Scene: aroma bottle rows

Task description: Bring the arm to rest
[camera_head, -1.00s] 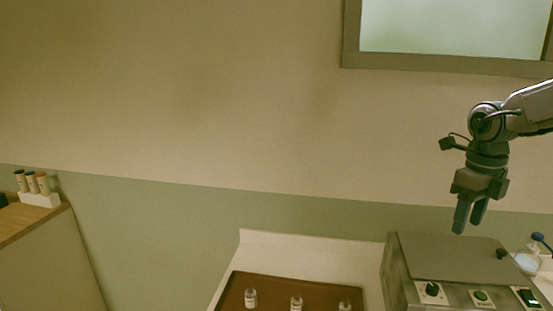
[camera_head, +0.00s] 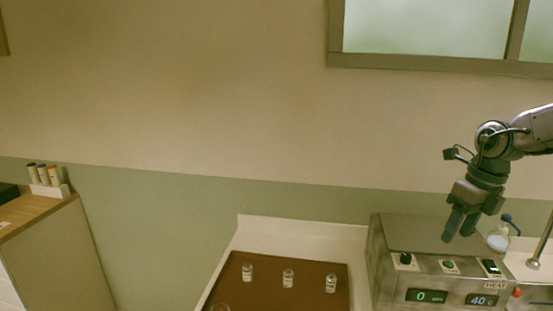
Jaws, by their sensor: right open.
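My right gripper (camera_head: 460,222) comes in from the right and hangs with its fingers pointing down. It is open and empty, in front of or above the back part of the grey heating device (camera_head: 415,237). I cannot tell the exact gap to the device top. My left gripper is out of view. Small bottles stand upright in a row on a brown tray (camera_head: 262,297): a left bottle (camera_head: 247,272), a middle bottle (camera_head: 288,278) and a right bottle (camera_head: 331,283).
The device has knobs and two lit displays (camera_head: 428,296). A wooden cabinet (camera_head: 45,215) at left holds a white rack (camera_head: 50,190) with several tubes.

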